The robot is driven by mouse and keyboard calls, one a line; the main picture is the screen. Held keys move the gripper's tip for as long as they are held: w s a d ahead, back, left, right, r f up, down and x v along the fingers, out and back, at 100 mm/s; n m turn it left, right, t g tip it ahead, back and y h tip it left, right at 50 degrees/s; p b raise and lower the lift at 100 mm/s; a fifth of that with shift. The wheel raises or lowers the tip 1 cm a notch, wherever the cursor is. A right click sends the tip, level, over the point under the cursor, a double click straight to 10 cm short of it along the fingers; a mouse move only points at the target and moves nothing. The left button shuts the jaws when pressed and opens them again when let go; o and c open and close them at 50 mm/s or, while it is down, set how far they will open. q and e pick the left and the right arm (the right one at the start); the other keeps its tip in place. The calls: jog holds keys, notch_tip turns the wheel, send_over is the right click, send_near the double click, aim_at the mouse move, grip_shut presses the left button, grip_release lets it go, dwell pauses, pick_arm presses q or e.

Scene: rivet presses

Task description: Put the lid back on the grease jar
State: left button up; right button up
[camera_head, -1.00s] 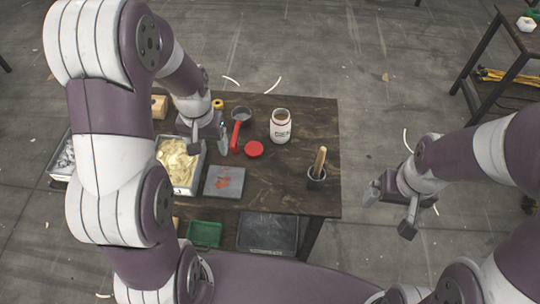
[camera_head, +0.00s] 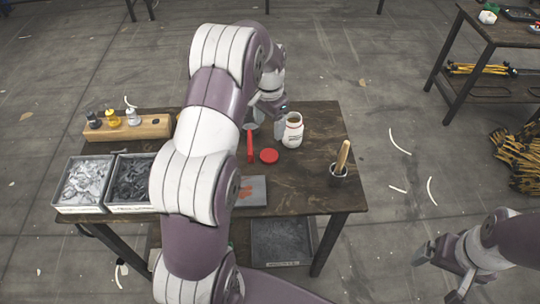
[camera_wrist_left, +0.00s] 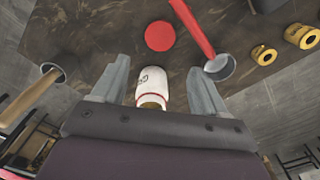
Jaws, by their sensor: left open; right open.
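The white grease jar (camera_head: 293,133) stands upright and open on the dark table, brownish grease at its mouth. Its red lid (camera_head: 269,156) lies flat on the table, apart from the jar, at its front left. My left gripper (camera_head: 273,122) is open and empty, close to the jar on its left in the head view. In the left wrist view the jar (camera_wrist_left: 152,90) appears between the open fingers (camera_wrist_left: 160,68), with no clear contact; the lid (camera_wrist_left: 160,36) lies beyond the fingertips. My right gripper (camera_head: 439,274) is open and empty, off the table at lower right.
A red-handled dipper (camera_head: 250,146) lies left of the lid. A cup with a wooden handle (camera_head: 340,170) stands at the right. Metal bins (camera_head: 84,208) and a wooden bottle rack (camera_head: 155,127) fill the left side. The table between jar and cup is clear.

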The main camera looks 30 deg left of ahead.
pick_arm(q)
send_over(269, 155)
notch_tip(269, 155, down, 7)
jog(key=shift+d+f+p, duration=0.1)
jog(key=shift+f+p, duration=0.05)
jog(key=shift+p, duration=0.15)
notch_tip(269, 155, down, 4)
jog(key=shift+f+p, duration=0.1)
jog(key=shift+p, duration=0.45)
jog(key=shift+f, duration=0.55)
jog(key=c, duration=0.8)
